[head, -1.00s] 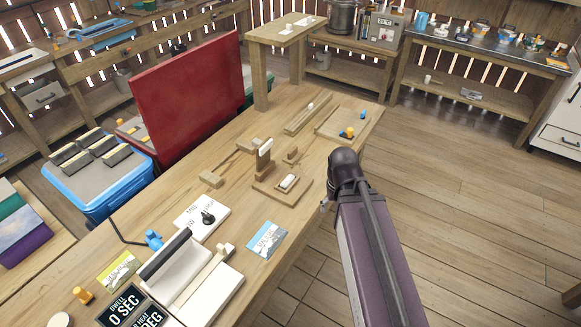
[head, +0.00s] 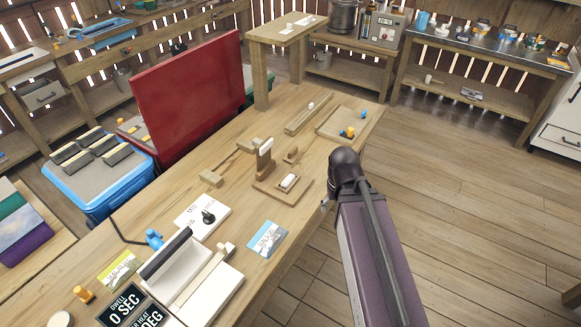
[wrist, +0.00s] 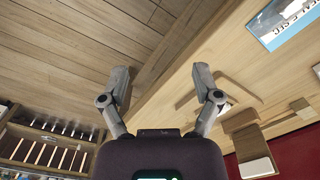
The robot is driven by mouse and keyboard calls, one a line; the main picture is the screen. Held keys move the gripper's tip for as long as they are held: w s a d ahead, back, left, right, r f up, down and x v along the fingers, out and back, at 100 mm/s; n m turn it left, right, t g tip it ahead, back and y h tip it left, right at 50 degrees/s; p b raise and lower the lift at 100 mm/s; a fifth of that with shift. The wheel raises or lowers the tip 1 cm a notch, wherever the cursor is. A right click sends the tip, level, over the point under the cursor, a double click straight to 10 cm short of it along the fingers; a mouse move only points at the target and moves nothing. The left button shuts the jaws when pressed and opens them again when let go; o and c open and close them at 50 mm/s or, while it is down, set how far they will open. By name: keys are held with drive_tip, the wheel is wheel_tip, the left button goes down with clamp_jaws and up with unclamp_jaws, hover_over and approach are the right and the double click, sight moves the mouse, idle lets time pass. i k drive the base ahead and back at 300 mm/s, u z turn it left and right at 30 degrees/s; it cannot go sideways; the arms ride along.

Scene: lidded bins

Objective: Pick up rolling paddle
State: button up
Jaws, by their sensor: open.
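I cannot tell for certain which piece is the rolling paddle. Several wooden pieces lie on the workbench. One is a flat wooden board (head: 270,188) with a small white piece on it, near the bench's right edge. It seems to show beyond my right finger in the wrist view (wrist: 238,90). Behind it stands an upright wooden block (head: 265,162) with a white top. My gripper (wrist: 162,82) is open, with nothing between its fingers, over the bench edge and floor in the wrist view. In the head view my arm mostly hides it.
A red panel (head: 188,95) stands along the far side. The floor right of the bench is clear.

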sight(294, 154)
drive_tip(key=u, duration=0.05)
drive_tip(key=k, duration=1.35)
drive_tip(key=u, duration=0.35)
drive_tip(key=i, duration=1.65)
drive_tip(key=z, duration=0.4)
